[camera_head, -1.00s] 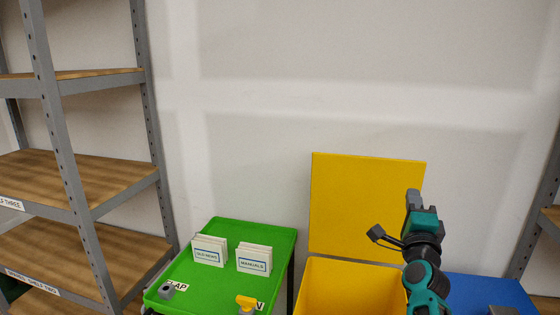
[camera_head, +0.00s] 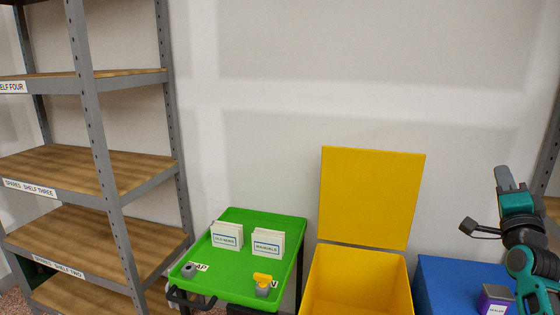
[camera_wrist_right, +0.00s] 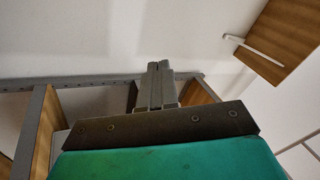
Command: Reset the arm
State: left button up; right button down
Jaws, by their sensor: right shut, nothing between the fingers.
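My right gripper (camera_head: 505,178) is raised at the right side of the head view, above the blue surface, pointing up. It is shut with nothing in it. In the right wrist view its closed fingers (camera_wrist_right: 158,84) point toward the pale wall and parts of a shelf. My left gripper is not in view.
A yellow chest (camera_head: 398,275) stands open in the middle, its lid (camera_head: 372,195) upright. Left of it, a green cart (camera_head: 262,217) holds two card stacks, a grey part (camera_head: 188,270) and a yellow-topped part (camera_head: 263,281). A blue surface (camera_head: 445,275) carries a purple box (camera_head: 496,300). Shelving (camera_head: 100,175) stands left.

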jog(key=s+d+r+n, duration=0.3)
jog(key=d+r+n, duration=0.1)
jog(key=d+r, duration=0.3)
jog(key=s+a+f+n+g+y, duration=0.25)
jog(key=a+f+n, duration=0.25)
jog(key=f, duration=0.6)
jog(key=s+a+f+n+g+y, duration=0.25)
jog(key=a+f+n, duration=0.2)
jog(key=f, duration=0.55)
jog(key=s+a+f+n+g+y, duration=0.15)
jog(key=s+a+f+n, duration=0.35)
jog(key=f, duration=0.6)
jog(key=s+a+f+n+g+y, duration=0.1)
jog(key=s+a+f+n+g, duration=0.2)
jog(key=s+a+f, duration=0.4)
jog(key=s+a+f+n+g+y, duration=0.25)
jog(key=s+a+f, duration=0.35)
jog(key=s, duration=0.4)
jog(key=a+m+t, duration=0.1)
jog(key=a+m, duration=0.4)
jog(key=a, duration=0.3)
jog(key=shift+w+f+h, duration=0.4)
jog(key=shift+f, duration=0.05)
